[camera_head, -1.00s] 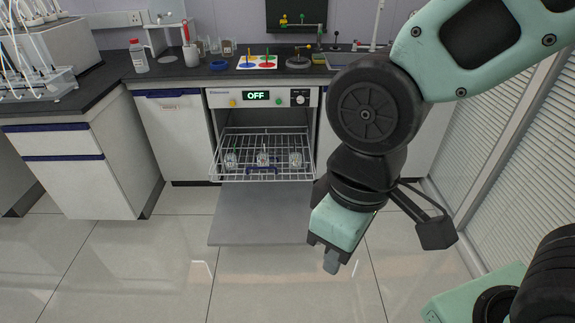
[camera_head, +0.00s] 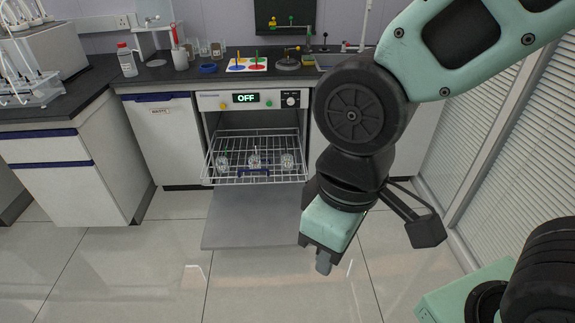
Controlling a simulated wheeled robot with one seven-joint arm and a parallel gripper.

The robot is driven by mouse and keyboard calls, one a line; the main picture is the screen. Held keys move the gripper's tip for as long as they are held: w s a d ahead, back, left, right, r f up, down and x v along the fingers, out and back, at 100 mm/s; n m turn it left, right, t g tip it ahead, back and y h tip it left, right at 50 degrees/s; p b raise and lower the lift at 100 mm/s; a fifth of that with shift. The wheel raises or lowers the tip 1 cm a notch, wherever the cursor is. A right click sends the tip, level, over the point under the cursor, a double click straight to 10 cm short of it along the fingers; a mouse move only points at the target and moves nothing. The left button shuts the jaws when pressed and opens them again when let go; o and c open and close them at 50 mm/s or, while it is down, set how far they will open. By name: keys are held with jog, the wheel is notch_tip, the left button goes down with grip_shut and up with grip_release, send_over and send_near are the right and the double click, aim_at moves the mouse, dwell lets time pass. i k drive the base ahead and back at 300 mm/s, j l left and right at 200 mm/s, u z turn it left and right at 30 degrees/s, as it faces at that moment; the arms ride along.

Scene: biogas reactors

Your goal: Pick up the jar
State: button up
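Three small clear glass jars stand in the pulled-out wire rack (camera_head: 232,177) of the open dishwasher-like machine (camera_head: 210,101). They are the left jar (camera_head: 223,163), the middle jar (camera_head: 254,161) and the right jar (camera_head: 287,162). Which one the task means cannot be told. My gripper (camera_head: 323,264) points down over the floor, to the right of the rack and nearer to me, apart from the jars. Its fingertips look close together, but the gap between them is hidden from this angle. I see nothing held in it.
The machine's lowered door (camera_head: 248,228) lies below the rack. A black-topped counter (camera_head: 95,85) runs along the back with a bottle (camera_head: 127,62), a blue dish (camera_head: 208,69) and a coloured board (camera_head: 247,65). A louvred wall (camera_head: 520,150) bounds the right.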

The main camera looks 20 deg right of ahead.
aim_at(286, 159)
jog(key=i+z, duration=0.1)
jog(key=i, duration=0.4)
jog(key=i+j+z, duration=0.15)
jog(key=i, duration=0.4)
jog(key=i+j+z, duration=0.1)
jog(key=i, duration=0.4)
jog(key=i+j+z, duration=0.15)
jog(key=i, duration=0.35)
jog(key=j, duration=0.1)
